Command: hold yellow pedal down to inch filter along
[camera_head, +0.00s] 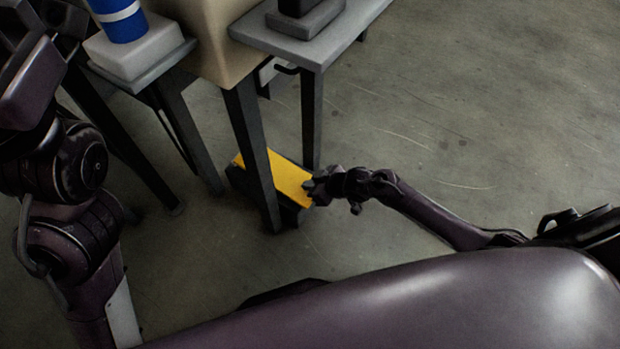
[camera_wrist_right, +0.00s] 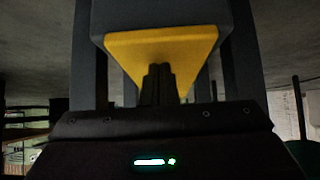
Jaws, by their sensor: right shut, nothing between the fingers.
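The yellow pedal (camera_head: 288,180) sits low between the dark table legs, near the floor, in a dark housing. My right gripper (camera_head: 312,188) is shut and empty, with its tip at the right end of the pedal. In the right wrist view the pedal (camera_wrist_right: 160,48) shows above the shut fingers (camera_wrist_right: 157,84), which overlap its near face; I cannot tell whether they press on it. A blue and white cylinder (camera_head: 120,18), perhaps the filter, stands on a pale block at the upper left. My left arm shows at the left edge, but its fingertips cannot be made out.
A dark table leg (camera_head: 252,150) stands in front of part of the pedal, and another leg (camera_head: 311,120) rises behind it. A beige box (camera_head: 208,40) and a grey shelf (camera_head: 300,42) are above. The concrete floor (camera_head: 480,120) to the right is clear.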

